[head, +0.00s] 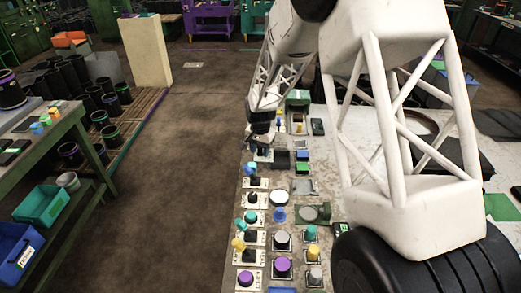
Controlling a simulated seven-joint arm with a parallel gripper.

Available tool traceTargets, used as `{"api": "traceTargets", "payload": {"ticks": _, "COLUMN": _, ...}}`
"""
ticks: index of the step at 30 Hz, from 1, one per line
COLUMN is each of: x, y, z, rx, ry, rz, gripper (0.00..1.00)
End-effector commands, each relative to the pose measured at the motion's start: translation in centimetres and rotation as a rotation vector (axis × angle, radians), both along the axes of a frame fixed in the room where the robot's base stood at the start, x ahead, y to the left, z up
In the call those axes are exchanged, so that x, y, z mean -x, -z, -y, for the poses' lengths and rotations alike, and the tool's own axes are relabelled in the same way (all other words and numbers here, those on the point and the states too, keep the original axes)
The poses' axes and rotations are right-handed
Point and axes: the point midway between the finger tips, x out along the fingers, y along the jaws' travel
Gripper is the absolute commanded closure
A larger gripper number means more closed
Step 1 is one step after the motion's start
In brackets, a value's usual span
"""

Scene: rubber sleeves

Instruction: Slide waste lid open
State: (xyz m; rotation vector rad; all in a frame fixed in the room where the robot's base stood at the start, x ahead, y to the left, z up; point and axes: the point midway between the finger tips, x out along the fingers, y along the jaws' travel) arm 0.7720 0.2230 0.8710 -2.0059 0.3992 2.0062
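My gripper (262,147) is small and dark in the head view, at the end of my white arm. It is over the left edge of the worktable, low above or at the dark controls in the far part of the left row. I cannot tell whether it touches anything, or whether its fingers are open or shut. No part is clearly a waste lid. A grey flat plate (304,187) lies on the table right of the left row, and a green box-like part (298,97) stands farther back. My arm hides part of the table.
The worktable (340,150) carries several knobs, including a purple one (283,266) and a white disc (279,197). The floor (190,190) to the left is clear. A green bench (60,150) and dark cylinders (70,75) stand at far left.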

Motion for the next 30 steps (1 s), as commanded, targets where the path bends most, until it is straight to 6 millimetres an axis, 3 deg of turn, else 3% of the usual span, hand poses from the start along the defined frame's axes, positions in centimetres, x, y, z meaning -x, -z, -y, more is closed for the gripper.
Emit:
{"api": "traceTargets", "payload": {"ticks": 14, "x": 0.0, "y": -0.9, "z": 0.0, "rx": 0.000, "ry": 0.000, "rz": 0.002, "gripper": 0.55}}
{"api": "traceTargets", "payload": {"ticks": 30, "x": 0.0, "y": -6.9, "z": 0.0, "rx": 0.000, "ry": 0.000, "rz": 0.001, "gripper": 0.55}}
